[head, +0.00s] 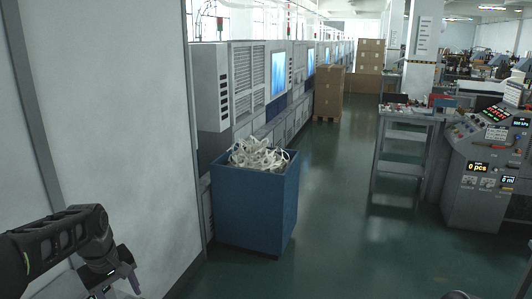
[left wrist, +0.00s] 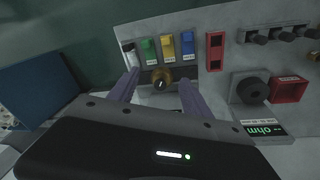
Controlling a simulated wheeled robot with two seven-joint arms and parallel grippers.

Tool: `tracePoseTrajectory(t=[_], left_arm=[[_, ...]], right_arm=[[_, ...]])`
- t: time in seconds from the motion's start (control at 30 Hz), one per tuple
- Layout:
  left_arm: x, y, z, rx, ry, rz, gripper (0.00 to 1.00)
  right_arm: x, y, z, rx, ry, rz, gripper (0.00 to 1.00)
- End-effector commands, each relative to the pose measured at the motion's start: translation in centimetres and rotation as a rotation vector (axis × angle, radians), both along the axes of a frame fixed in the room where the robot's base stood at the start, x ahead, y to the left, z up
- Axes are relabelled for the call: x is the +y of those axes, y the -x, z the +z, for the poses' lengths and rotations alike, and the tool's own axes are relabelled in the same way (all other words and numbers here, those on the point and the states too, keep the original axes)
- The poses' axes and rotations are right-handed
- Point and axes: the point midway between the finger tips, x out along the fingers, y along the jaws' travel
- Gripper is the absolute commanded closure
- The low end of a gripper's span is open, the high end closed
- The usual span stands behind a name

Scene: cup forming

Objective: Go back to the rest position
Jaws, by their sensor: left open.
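My left gripper (head: 115,290) is at the bottom left of the head view, at the end of my dark arm, partly cut off by the frame's lower edge. In the left wrist view its two purple-grey fingers (left wrist: 158,82) are spread apart with nothing held. A dark knob with a brass-coloured cap (left wrist: 168,79) on a grey control panel (left wrist: 222,80) appears between and beyond the fingertips. I cannot tell how far the fingers are from it.
The panel has green, yellow and blue switches (left wrist: 167,46) and a red button (left wrist: 287,88). In the head view, a blue bin (head: 255,210) of white scraps stands by the machine row. A console (head: 485,170) stands at right. Green floor (head: 335,235) between is clear.

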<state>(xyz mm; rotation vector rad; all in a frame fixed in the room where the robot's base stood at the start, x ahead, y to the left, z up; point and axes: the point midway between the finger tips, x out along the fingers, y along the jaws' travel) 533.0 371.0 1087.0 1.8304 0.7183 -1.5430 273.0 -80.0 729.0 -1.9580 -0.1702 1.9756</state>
Motion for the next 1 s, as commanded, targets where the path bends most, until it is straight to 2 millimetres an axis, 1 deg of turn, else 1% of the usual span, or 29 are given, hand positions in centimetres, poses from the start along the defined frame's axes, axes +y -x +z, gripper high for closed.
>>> tracePoseTrajectory(t=[0.13, 0.2, 0.27, 0.37, 0.47, 0.5, 0.57, 0.6, 0.67, 0.7, 0.77, 0.8, 0.87, 0.9, 1.0], left_arm=[[-1.7, -2.1, -1.4, -0.094, -0.006, -0.103, 0.43], [-3.0, -3.1, -2.9, -0.136, -0.01, -0.167, 0.43], [-4.4, -3.8, -4.8, -0.169, -0.012, -0.224, 0.43], [-7.3, -4.5, -8.9, -0.216, -0.013, -0.324, 0.43], [-10.7, -4.2, -14.1, -0.257, -0.009, -0.431, 0.43], [-12.4, -3.6, -16.8, -0.271, -0.004, -0.473, 0.43], [-14.9, -2.1, -20.9, -0.285, 0.005, -0.538, 0.43], [-16.5, -0.7, -23.6, -0.289, 0.013, -0.574, 0.43], [-18.8, 1.6, -27.4, -0.29, 0.028, -0.623, 0.43], [-20.2, 3.5, -29.8, -0.284, 0.039, -0.649, 0.43], [-22.2, 6.7, -33.2, -0.269, 0.062, -0.684, 0.43], [-23.4, 9.0, -35.2, -0.254, 0.08, -0.701, 0.43], [-25.1, 12.6, -37.8, -0.222, 0.112, -0.721, 0.43], [-26.0, 14.9, -39.2, -0.198, 0.135, -0.727, 0.43], [-28.0, 20.0, -41.8, -0.122, 0.201, -0.732, 0.43]], right_arm=[[0.0, 0.0, 0.0, 0.0, -0.001, 0.001, 0.64], [0.1, 0.0, 0.0, -0.002, -0.002, 0.002, 0.64], [0.1, 0.0, -0.3, -0.005, -0.002, 0.003, 0.64], [0.2, -0.1, -0.8, -0.009, -0.005, 0.003, 0.64], [0.3, -0.2, -1.6, -0.013, -0.007, 0.005, 0.64], [0.3, -0.2, -2.0, -0.015, -0.008, 0.005, 0.64], [0.4, -0.3, -2.7, -0.018, -0.01, 0.007, 0.64], [0.4, -0.3, -3.2, -0.02, -0.011, 0.007, 0.64], [0.5, -0.4, -3.9, -0.023, -0.014, 0.008, 0.64], [0.5, -0.4, -4.4, -0.025, -0.016, 0.009, 0.64], [0.6, -0.5, -5.2, -0.028, -0.018, 0.01, 0.64], [0.6, -0.5, -5.7, -0.029, -0.019, 0.01, 0.64], [0.7, -0.6, -6.4, -0.032, -0.021, 0.01, 0.64], [0.7, -0.6, -6.8, -0.033, -0.022, 0.01, 0.64], [0.8, -0.7, -7.7, -0.034, -0.024, 0.01, 0.64]])
